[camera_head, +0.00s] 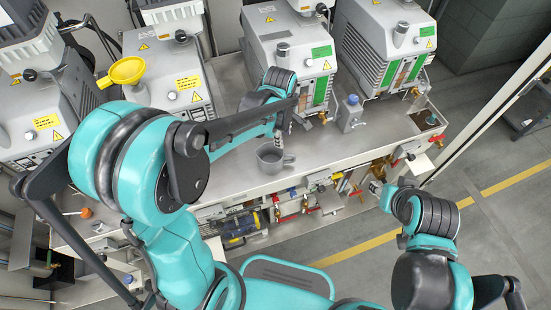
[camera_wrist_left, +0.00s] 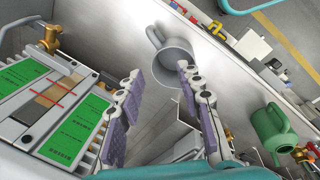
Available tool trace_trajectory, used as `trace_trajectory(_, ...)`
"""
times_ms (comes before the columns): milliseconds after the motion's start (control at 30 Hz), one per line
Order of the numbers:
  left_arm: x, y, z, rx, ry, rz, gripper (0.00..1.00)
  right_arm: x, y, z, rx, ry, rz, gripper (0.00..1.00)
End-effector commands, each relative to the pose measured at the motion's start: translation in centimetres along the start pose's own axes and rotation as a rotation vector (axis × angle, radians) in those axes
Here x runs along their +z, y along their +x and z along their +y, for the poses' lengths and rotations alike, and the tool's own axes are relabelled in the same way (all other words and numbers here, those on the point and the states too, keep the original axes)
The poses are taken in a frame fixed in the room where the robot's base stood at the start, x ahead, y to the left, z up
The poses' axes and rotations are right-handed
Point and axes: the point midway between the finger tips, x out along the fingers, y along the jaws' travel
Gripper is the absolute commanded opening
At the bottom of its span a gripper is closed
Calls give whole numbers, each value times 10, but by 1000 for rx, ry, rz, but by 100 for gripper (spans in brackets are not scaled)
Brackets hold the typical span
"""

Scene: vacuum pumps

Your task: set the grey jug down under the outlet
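The grey jug (camera_head: 269,158) stands upright near the front edge of the metal bench, with its handle to the right. In the left wrist view the jug (camera_wrist_left: 176,62) shows beyond my fingers, its rim partly behind the right finger. My left gripper (camera_head: 283,124) is just above and behind the jug in the head view.
A yellow funnel (camera_head: 126,71) is at the left pump. A green watering can (camera_wrist_left: 274,130) shows in the wrist view. The bench (camera_head: 235,85) is bare between jug and pumps.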

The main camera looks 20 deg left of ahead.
Motion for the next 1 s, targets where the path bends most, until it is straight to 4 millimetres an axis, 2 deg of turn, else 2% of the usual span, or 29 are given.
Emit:
trace_trajectory(33,4,17,9,-29,-78,-2,36,0,0,0,0,0,0,40)
trace_trajectory(100,9,37,16,-69,-193,0,36,0,0,0,0,0,0,40)
trace_trajectory(200,14,61,22,-111,-320,9,36,0,0,0,0,0,0,40)
trace_trajectory(300,18,75,24,-136,-396,17,36,0,0,0,0,0,0,40)
trace_trajectory(733,19,118,17,-146,-433,22,36,10,13,0,0,0,0,40)
trace_trajectory(1000,20,156,8,-146,-432,22,36,21,29,0,0,0,0,40)
